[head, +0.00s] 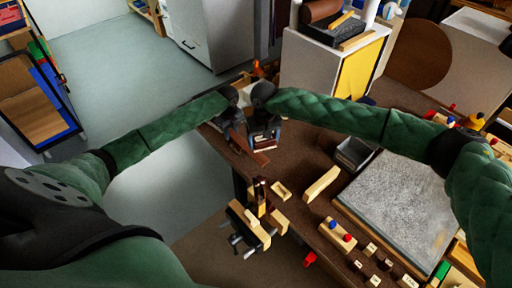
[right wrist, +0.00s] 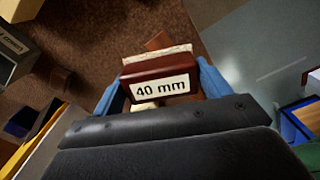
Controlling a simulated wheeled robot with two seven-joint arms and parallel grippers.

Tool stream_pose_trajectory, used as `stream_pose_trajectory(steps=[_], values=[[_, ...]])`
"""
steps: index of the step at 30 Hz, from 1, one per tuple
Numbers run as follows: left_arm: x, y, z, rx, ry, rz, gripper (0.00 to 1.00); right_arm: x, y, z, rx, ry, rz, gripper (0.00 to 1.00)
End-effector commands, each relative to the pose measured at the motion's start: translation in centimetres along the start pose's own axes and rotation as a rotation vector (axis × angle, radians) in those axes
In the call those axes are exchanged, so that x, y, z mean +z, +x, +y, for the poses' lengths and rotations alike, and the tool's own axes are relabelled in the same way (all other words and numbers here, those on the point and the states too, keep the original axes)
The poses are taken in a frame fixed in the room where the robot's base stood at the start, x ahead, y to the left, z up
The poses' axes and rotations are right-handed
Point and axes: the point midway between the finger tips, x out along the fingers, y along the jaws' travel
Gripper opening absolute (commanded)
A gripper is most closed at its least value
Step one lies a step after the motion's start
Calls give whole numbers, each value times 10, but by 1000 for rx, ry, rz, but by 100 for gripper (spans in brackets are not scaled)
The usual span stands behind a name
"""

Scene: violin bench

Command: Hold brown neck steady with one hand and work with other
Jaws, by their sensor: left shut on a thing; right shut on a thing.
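My left gripper (head: 232,136) and my right gripper (head: 264,136) are close together over the far left part of the bench. The right gripper is shut on a dark red-brown block labelled "40 mm" (right wrist: 160,78), held between its blue fingers in the right wrist view. A pale strip runs along the block's far edge. The left gripper is shut on a brown piece, apparently the brown neck (head: 258,160), whose end shows just below the grippers. Most of the neck is hidden by the grippers. I cannot tell whether the block touches it.
A wooden vise (head: 249,226) with pale jaws is at the bench's front edge. Pale wood pieces (head: 321,184), a dark bin (head: 355,153) and a large grey slab (head: 405,210) lie to the right. Small labelled blocks (head: 371,249) stand near the front. Open floor lies left.

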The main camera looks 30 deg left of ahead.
Motion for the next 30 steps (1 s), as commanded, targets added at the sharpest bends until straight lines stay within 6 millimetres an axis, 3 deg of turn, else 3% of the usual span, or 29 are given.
stream_pose_trajectory(steps=[23, 24, 27, 30], values=[[0, 5, 0, 1, 0, 0, 1, 0, -4, 0, 0, 0, 0, 53], [0, 5, 0, 1, 0, 0, 31, 0, -4, 0, 0, 0, 0, 53], [0, 5, 0, 1, 0, 0, 51, 0, -4, 0, 0, 0, 0, 53], [0, 5, 0, 1, 0, 0, 55, 0, -4, 0, 0, 0, 0, 53]])
